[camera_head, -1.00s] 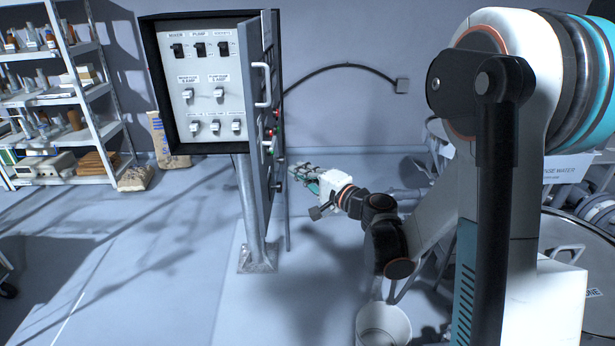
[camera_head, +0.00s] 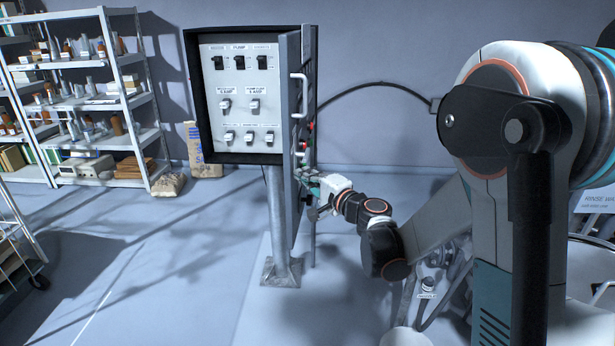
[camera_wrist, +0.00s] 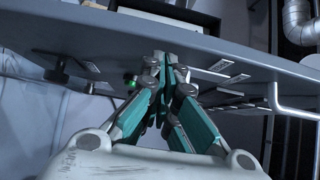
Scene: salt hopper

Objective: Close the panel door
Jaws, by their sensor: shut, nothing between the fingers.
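The grey control panel box (camera_head: 190,90) stands on a post, with rows of switches on its face. Its panel door (camera_head: 291,150) is swung open on the right side and seen nearly edge-on, with a white bar handle (camera_head: 298,97) and red and green buttons. My gripper (camera_head: 305,178) is at the lower right part of the door, on its button side. In the wrist view my gripper (camera_wrist: 168,62) has its teal fingers together and empty, close to the door surface (camera_wrist: 120,50). Whether the fingertips touch the door I cannot tell. The handle (camera_wrist: 285,108) is to the right there.
The post (camera_head: 280,225) stands on a floor plate below the box. Shelves (camera_head: 85,105) with bottles and boxes are at the left, with sacks (camera_head: 205,150) by the wall. A cable runs along the back wall.

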